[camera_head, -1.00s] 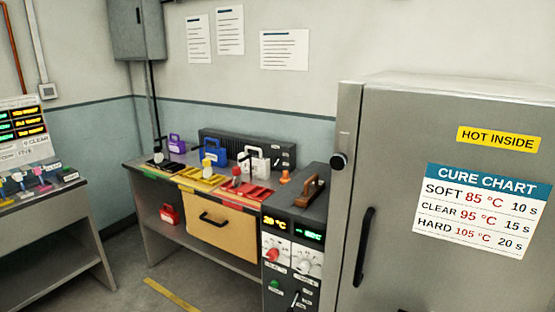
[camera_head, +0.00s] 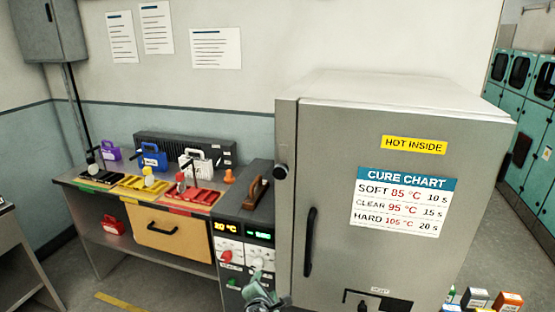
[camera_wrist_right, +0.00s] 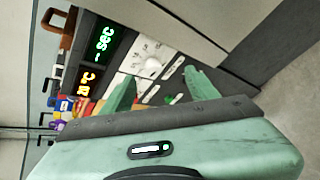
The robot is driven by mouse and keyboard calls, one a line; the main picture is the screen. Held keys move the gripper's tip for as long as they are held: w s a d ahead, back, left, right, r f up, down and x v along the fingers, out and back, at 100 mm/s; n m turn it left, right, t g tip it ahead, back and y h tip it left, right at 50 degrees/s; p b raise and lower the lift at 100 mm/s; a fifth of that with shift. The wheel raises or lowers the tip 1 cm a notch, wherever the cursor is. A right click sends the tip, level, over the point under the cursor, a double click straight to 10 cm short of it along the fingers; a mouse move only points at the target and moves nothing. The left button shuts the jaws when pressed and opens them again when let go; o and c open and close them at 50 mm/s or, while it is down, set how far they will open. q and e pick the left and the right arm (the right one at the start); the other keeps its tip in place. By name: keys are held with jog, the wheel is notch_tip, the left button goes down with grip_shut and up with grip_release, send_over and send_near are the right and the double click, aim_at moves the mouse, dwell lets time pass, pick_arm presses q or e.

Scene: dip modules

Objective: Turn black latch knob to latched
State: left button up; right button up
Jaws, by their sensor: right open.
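The knob is not clear in that view. My left gripper is not in view.
The control panel (camera_head: 244,250) has a red dial, a white dial and lit displays. A bench (camera_head: 65,182) with coloured trays and cases stands left. Several small boxes (camera_head: 475,298) are at lower right. Teal cabinets (camera_head: 525,120) stand far right.

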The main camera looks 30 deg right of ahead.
jog(key=w+d+r+n+t+h+p, duration=0.1)
jog(key=w+r+h, duration=0.1)
jog(key=r, duration=0.8)
jog(key=w+d+r+t+h+p, duration=0.1)
jog(key=w+r, duration=0.1)
jog(key=r, duration=0.8)
jog(key=h+p, duration=0.2)
jog(key=h, duration=0.2)
send_near(279, 174)
jog(key=x, duration=0.3)
jog(key=p+x, duration=0.2)
jog(key=x, duration=0.5)
jog(key=shift+d, duration=0.1)
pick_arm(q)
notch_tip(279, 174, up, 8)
pick_arm(e)
jog(key=shift+w+d, duration=0.2)
jog(key=shift+w, duration=0.05)
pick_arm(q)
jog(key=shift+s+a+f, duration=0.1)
pick_arm(e)
jog(key=shift+y, duration=0.3)
grip_shut()
